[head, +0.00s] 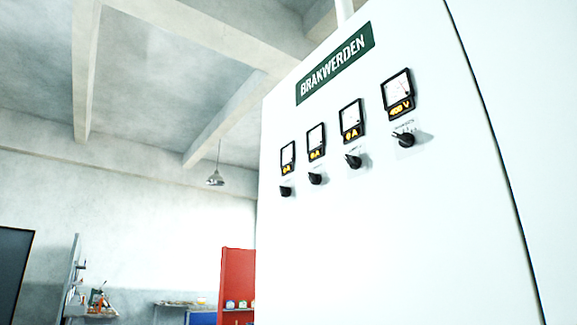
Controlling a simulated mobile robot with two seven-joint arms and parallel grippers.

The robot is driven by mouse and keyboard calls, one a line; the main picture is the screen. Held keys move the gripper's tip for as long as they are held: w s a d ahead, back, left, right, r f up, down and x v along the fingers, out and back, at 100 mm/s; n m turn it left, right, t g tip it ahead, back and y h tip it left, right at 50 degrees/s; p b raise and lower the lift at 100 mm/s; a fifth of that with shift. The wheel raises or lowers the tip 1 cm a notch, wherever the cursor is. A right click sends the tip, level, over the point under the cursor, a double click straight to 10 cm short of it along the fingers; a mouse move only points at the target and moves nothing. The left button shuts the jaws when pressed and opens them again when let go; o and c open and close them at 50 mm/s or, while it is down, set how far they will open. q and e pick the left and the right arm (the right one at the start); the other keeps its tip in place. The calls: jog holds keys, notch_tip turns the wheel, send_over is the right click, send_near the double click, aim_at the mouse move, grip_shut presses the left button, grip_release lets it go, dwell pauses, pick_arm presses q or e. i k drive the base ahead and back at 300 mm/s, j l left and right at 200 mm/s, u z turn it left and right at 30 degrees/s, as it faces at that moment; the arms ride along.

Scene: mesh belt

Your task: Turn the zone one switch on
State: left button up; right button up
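A tall white cabinet (400,230) fills the right half of the head view. It carries a row of black rotary switches, each under a black-framed meter. From left to right the switches are the first (286,191), the second (315,178), the third (353,161) and the rightmost (403,139). The three left meters show amber "A" readouts; the right meter (398,92) shows an amber "V" readout. The labels by the switches are too small to read, so I cannot tell which is zone one. Neither gripper is in view.
A green sign (335,63) reading "BRAKWERDEN" is above the meters. A red shelf unit (236,275) stands behind the cabinet's left edge. A bench and shelving are at the lower left, and a lamp (215,178) hangs from the ceiling. The cabinet front below the switches is bare.

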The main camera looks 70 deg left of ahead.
aim_at(285, 192)
jog(key=u, duration=2.35)
jog(key=j+z, duration=0.1)
jog(key=z, duration=0.2)
jog(key=i+j+z, duration=0.1)
jog(key=z, duration=0.25)
jog(key=i+j+z, duration=0.2)
jog(key=j, duration=0.25)
jog(key=j+z, duration=0.2)
jog(key=j, duration=0.25)
jog(key=i+j, duration=0.1)
jog(key=j, duration=0.5)
jog(key=i+j+z, duration=0.15)
jog(key=j, duration=1.05)
